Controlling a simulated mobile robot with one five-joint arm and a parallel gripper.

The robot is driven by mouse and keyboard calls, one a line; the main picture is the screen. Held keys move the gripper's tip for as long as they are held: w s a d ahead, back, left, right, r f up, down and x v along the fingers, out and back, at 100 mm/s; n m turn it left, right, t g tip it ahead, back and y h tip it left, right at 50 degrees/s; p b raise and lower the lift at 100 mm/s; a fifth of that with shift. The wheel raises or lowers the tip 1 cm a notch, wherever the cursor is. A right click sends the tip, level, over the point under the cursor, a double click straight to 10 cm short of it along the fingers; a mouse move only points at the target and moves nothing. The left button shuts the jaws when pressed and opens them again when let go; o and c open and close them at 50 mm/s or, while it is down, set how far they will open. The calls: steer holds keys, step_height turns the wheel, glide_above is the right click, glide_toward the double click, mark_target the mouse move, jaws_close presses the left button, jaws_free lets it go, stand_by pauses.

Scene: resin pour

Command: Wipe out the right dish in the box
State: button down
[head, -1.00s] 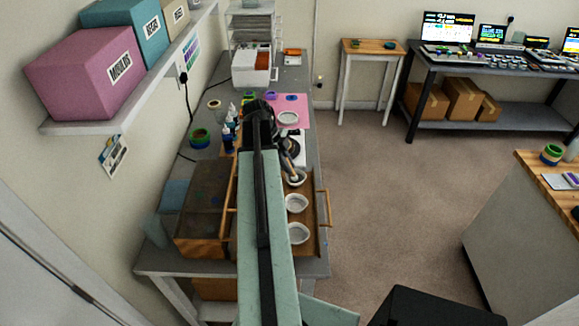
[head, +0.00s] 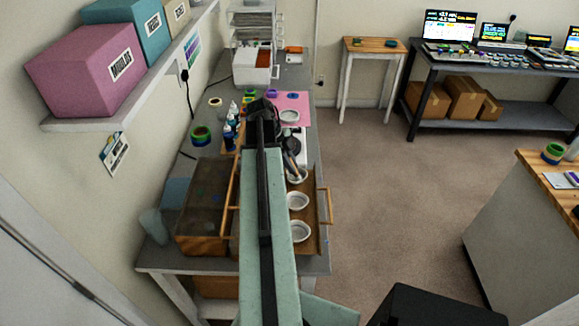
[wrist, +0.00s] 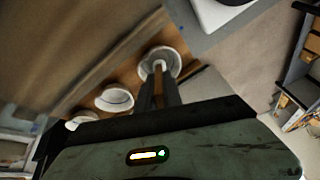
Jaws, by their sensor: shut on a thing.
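The open wooden box (head: 310,246) on the long bench holds a row of white dishes. The dish at its far end (wrist: 177,69) is rightmost in the wrist view. The middle dish (head: 298,201) and near dish (head: 300,232) look empty. My gripper (wrist: 159,88) is shut on a slim tool with a pale end (wrist: 158,66), which reaches into the far-end dish. I cannot tell if the tip touches its bottom. My arm hides part of the box, and the gripper partly covers that dish.
The box's brown lid (head: 205,205) stands open on the left. A pink mat (head: 300,102) with another dish (head: 289,116) lies beyond the box.

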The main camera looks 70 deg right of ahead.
steer(key=shift+w+d, duration=0.25)
steer(key=shift+d, duration=0.2)
steer(key=shift+w+a, duration=0.2)
steer(key=shift+w, duration=0.15)
steer(key=shift+a, duration=0.35)
steer(key=shift+s+a, duration=0.25)
steer(key=shift+s+d, duration=0.15)
steer(key=shift+s, duration=0.15)
steer(key=shift+s+d, duration=0.1)
steer(key=shift+d, duration=0.25)
steer(key=shift+w+d, duration=0.25)
steer(key=shift+w, duration=0.1)
steer(key=shift+w+a, duration=0.15)
steer(key=shift+w, duration=0.15)
steer(key=shift+a, duration=0.35)
steer(key=shift+s+d, duration=0.1)
steer(key=shift+s, duration=0.2)
